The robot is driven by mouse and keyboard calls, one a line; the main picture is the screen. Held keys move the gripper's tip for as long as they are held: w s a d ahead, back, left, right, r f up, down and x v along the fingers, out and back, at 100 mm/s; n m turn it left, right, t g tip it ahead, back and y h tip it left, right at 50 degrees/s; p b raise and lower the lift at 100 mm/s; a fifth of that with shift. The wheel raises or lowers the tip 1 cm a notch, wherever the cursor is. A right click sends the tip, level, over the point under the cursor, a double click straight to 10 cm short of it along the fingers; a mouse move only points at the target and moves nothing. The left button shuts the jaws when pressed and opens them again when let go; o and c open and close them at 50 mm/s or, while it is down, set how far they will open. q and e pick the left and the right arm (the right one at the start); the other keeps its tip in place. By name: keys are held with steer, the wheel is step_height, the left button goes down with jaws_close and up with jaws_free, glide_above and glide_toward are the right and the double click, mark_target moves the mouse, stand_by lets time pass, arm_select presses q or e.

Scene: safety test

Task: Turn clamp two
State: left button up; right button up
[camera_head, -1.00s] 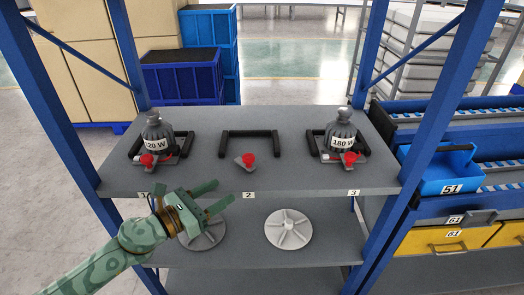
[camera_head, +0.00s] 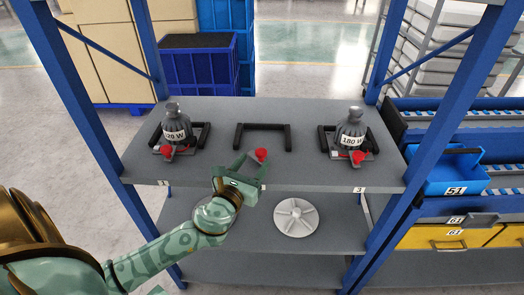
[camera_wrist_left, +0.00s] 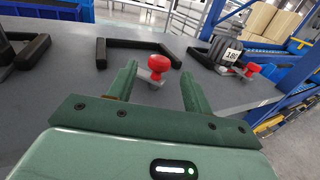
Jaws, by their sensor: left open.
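Clamp two is the middle station. Its red knob (camera_head: 261,154) sits on a small grey lever in front of an empty black bracket (camera_head: 263,128). My left gripper (camera_head: 251,165) is open and empty at the front of the upper shelf, close to this knob. In the left wrist view the red knob (camera_wrist_left: 160,62) shows just beyond and between the open fingertips (camera_wrist_left: 157,82), with no clear contact. The gripper hides the shelf label 2. My right gripper is not in view.
On the grey shelf (camera_head: 225,112), a weight (camera_head: 176,126) stands at clamp one and a 180 W weight (camera_head: 351,130) at clamp three, each with a red knob in front. Blue posts flank the shelf. A grey disc (camera_head: 296,220) lies on the lower shelf.

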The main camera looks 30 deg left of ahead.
mark_target(259, 155)
arm_select(q)
steer(key=w, duration=0.4)
steer(key=w+a, duration=0.1)
steer(key=w, duration=0.1)
steer(key=shift+b, duration=0.3)
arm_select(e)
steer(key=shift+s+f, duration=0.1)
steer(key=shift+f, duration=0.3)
arm_select(q)
steer(key=c, duration=0.9)
steer(key=shift+c, duration=0.2)
